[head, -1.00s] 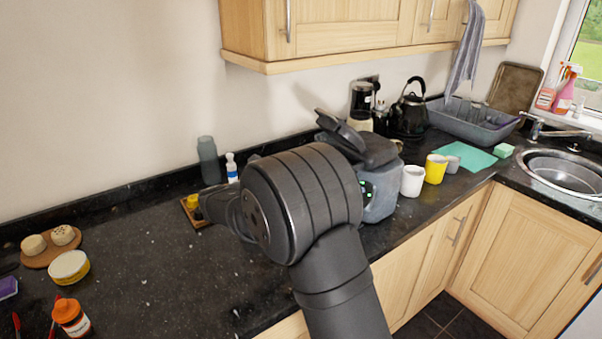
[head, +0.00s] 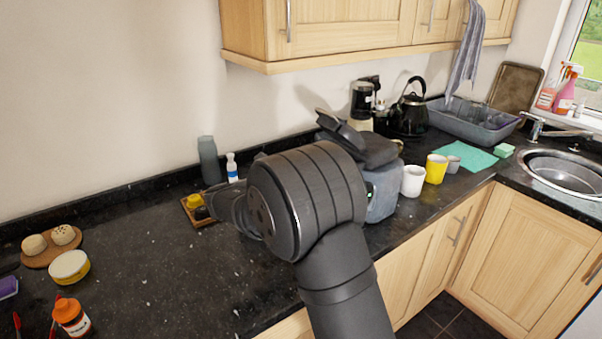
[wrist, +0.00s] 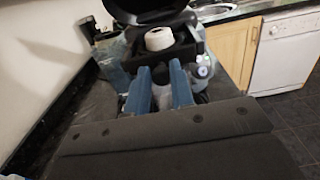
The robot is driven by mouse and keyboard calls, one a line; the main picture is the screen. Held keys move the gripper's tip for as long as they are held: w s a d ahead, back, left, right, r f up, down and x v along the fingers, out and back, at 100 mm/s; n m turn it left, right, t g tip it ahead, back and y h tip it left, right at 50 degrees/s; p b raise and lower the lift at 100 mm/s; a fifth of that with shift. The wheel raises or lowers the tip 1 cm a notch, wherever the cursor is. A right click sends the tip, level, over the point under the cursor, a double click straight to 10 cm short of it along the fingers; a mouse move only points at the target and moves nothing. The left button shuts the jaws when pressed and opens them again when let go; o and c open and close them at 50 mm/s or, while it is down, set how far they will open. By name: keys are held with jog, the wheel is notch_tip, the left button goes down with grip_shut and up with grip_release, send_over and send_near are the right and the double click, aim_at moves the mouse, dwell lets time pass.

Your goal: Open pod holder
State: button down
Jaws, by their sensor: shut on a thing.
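The grey-blue coffee machine (head: 382,200) stands on the counter, partly hidden behind my arm in the head view. Its black lid (head: 341,130) is raised, and it also shows at the top of the wrist view (wrist: 145,8). Below the lid, a white round piece (wrist: 158,39) sits in the machine's dark top opening. My gripper (wrist: 160,76) is at the front of the machine, its blue fingers shut on a small dark part between them, apparently the pod holder (wrist: 160,72). The grip is blurred, and the head view hides the fingers.
White (head: 412,181) and yellow (head: 436,169) cups stand close right of the machine. A wooden tray (head: 201,220) with small yellow and dark pieces, a grey bottle (head: 209,160) and a small white bottle (head: 231,168) stand left. The counter's left middle is clear.

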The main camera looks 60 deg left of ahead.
jog(key=s, duration=0.7)
jog(key=shift+s, duration=0.1)
jog(key=c, duration=1.2)
grip_release()
jog(key=shift+c, duration=0.2)
jog(key=s, duration=1.7)
jog(key=shift+s, duration=0.2)
jog(key=shift+w, duration=0.1)
jog(key=w, duration=1.7)
jog(key=shift+w, duration=0.3)
jog(key=shift+s, duration=0.1)
